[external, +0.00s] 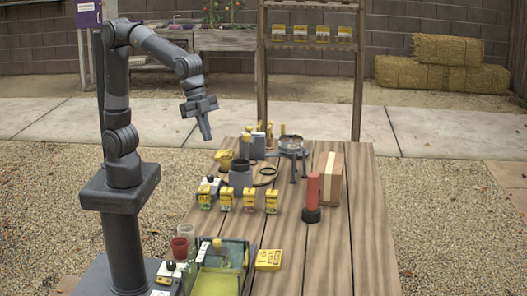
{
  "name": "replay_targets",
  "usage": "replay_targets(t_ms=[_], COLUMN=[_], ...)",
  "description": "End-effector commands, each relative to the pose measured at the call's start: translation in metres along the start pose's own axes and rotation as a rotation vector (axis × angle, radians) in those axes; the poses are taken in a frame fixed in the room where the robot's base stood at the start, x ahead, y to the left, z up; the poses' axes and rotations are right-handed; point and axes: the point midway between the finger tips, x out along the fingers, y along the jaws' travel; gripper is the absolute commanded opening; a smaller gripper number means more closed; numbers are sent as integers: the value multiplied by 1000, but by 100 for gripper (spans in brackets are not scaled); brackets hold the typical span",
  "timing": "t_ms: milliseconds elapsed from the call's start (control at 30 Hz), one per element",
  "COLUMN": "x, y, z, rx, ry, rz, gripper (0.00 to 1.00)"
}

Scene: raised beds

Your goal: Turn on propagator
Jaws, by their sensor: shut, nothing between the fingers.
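My gripper (206,134) is shut and empty. It points down in the air to the left of the table's far part, well above the ground. A green tray with clear-looking sides (232,254), which may be the propagator, sits at the near left of the table. A small white-and-dark box with a black knob (170,268) is beside it on the left; I cannot tell whether it belongs to the tray. A similar white box with a dark knob (209,182) stands farther back. No switch state can be read at this size. My gripper is far from all of these.
Several yellow seed packets (226,200) stand mid-table. A yellow box (269,260) lies right of the tray. The table's right front (345,260) is clear.

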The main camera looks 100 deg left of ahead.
Motion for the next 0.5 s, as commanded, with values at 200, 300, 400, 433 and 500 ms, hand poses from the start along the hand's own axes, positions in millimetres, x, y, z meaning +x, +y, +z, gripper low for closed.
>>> replay_targets(t_ms=[200,300,400,433,500], x=[38,56,74,80,93], y=[50,76,105,114,135], z=[-60,-83,-104,-110,-122], rx=[170,244,316,337,385], ry=[-11,-14,-15,-15,-16], rz=[79,115,153,164,190], gripper=[0,0,0,0,0])
